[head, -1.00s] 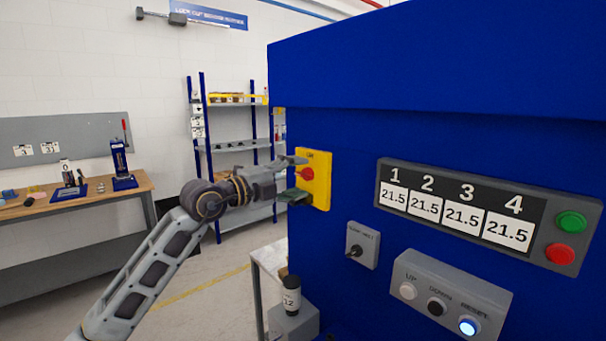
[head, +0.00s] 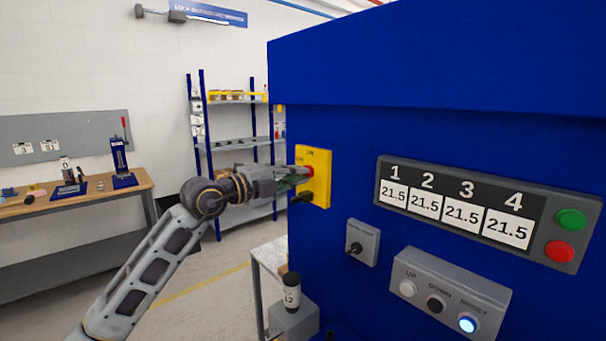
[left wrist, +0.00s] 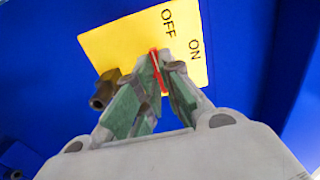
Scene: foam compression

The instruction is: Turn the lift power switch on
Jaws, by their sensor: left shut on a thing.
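The lift power switch is a yellow plate (head: 320,178) on the left part of the blue machine's front. It also shows in the left wrist view (left wrist: 110,48), with the words OFF and ON. Its red handle (left wrist: 156,65) sits between my left fingertips in that view; in the head view the fingers largely hide it. My left gripper (head: 300,174) is shut on the red handle, fingertips close to the plate. It also shows in the left wrist view (left wrist: 160,75). I cannot tell exactly which word the handle points to. My right gripper is not in view.
A dark cylindrical part (left wrist: 104,90) sticks out at the plate's lower edge, close beside the fingers. A small grey selector switch (head: 362,243), a button box (head: 450,295) and a number display (head: 480,215) are to the right. Shelves (head: 235,143) stand behind my arm.

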